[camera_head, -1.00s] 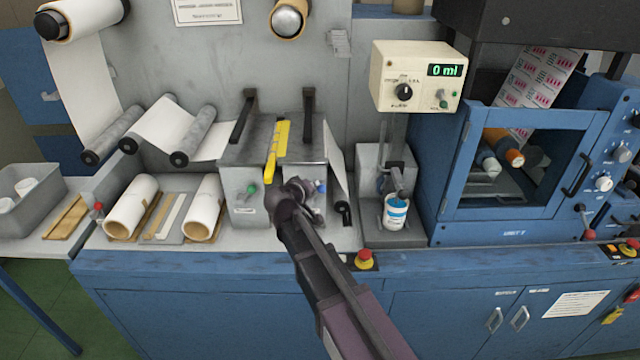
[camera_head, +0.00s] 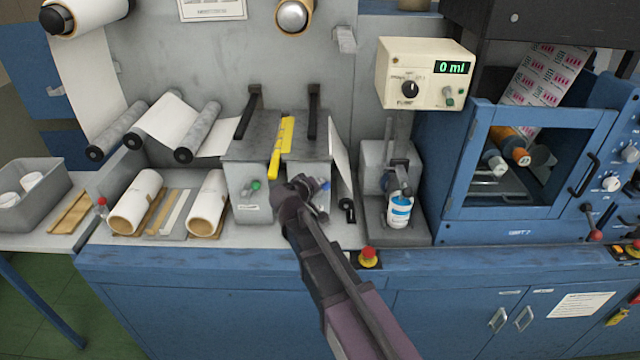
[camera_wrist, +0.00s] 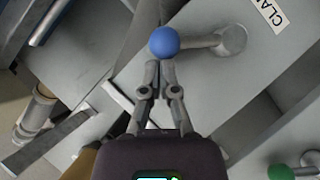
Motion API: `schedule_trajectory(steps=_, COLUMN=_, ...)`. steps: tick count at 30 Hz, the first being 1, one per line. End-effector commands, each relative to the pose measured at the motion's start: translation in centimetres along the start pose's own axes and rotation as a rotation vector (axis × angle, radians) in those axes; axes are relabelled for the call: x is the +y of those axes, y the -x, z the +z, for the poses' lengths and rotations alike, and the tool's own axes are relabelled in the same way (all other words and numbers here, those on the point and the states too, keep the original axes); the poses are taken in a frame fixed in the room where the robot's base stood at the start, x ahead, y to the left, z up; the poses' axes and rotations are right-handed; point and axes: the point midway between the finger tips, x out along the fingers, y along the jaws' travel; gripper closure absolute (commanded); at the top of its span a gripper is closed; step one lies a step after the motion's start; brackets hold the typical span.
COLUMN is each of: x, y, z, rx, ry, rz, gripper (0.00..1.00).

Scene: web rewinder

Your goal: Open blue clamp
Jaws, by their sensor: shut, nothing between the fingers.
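The blue clamp knob (camera_wrist: 164,42) is a round ball on a grey lever that runs right to a round pivot on a metal panel, in the wrist view. In the head view the blue knob (camera_head: 325,184) shows small, just right of my wrist. My gripper (camera_wrist: 160,66) has its fingers together, with the tips right at the near side of the knob; whether they touch it I cannot tell. In the head view my gripper's end is mostly hidden behind my wrist, in front of the right grey block (camera_head: 309,146).
A green knob (camera_head: 255,185) is on the left grey block; it also shows in the wrist view (camera_wrist: 281,172). A yellow bar (camera_head: 281,148) lies between the blocks. A dispenser with a blue-and-white cup (camera_head: 399,212) and a red stop button (camera_head: 368,256) are to the right.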

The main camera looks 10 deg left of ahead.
Motion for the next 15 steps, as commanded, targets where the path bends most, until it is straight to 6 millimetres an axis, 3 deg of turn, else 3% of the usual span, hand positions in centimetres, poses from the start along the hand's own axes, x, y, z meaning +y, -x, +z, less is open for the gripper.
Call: schedule_trajectory(steps=15, x=0.7, y=2.0, z=-2.6, rx=-0.001, ry=0.0, rz=0.001, gripper=1.0)
